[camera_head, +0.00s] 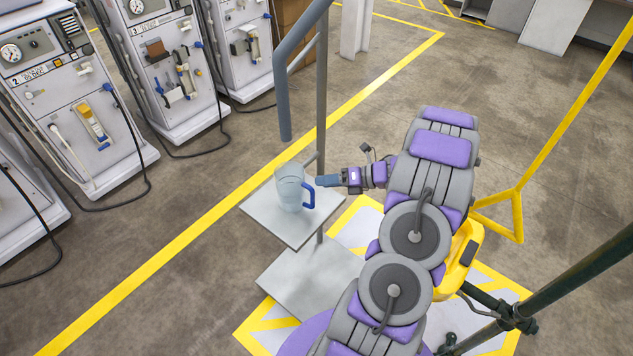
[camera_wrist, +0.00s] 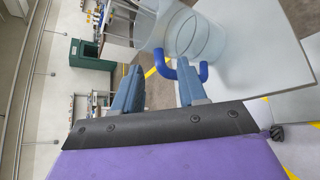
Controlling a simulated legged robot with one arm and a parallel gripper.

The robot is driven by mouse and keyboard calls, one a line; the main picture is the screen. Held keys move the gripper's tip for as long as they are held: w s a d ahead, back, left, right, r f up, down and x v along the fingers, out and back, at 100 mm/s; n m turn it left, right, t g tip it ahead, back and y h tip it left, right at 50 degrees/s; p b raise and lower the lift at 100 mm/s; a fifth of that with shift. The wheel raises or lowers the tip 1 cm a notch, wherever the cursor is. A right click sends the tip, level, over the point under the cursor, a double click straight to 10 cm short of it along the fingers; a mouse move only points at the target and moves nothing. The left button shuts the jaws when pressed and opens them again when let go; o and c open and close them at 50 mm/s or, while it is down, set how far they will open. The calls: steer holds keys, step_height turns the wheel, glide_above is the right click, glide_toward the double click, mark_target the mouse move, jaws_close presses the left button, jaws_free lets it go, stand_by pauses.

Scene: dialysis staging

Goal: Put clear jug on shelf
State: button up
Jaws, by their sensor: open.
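The clear jug (camera_head: 289,187) with a blue handle stands upright on a small light-grey shelf plate (camera_head: 270,222) fixed to a grey post. My gripper (camera_head: 322,181) is just right of the jug, level with its handle side. Whether a finger touches the handle I cannot tell.
A lower grey plate (camera_head: 305,280) sits beneath the upper one. The grey post (camera_head: 321,90) and a thick bent rail (camera_head: 284,95) rise behind the jug. Dialysis machines (camera_head: 70,85) line the left. A yellow frame (camera_head: 520,215) stands at right. The floor between is clear.

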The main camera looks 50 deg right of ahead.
steer(key=a+v, duration=0.1)
steer(key=v, duration=0.6)
steer(key=w+d+r+m+h, duration=0.3)
steer(key=w+r+m+h, duration=0.15)
steer(key=w, duration=0.25)
steer(key=w+d+r+m+h, duration=0.3)
steer(key=w+r+h, duration=0.15)
steer(key=w, duration=0.25)
steer(key=w+a+r+m+g+h, duration=0.25)
steer(key=a+r+m+h, duration=0.25)
steer(key=r+m, duration=0.55)
steer(key=s+a+f+m+g+y, duration=0.2)
steer(key=s+a+m+g, duration=0.3)
steer(key=s+a, duration=1.1)
steer(key=s+a+f+m+g+y, duration=0.1)
steer(key=s+a+m+g+y, duration=0.3)
steer(key=s+a, duration=1.3)
steer(key=a+m+g, duration=0.2)
steer(key=a+m, duration=0.2)
steer(key=a, duration=0.2)
steer(key=shift+a+f+m+p, duration=0.3)
steer(key=shift+a+f+p, duration=0.05)
steer(key=shift+f, duration=0.05)
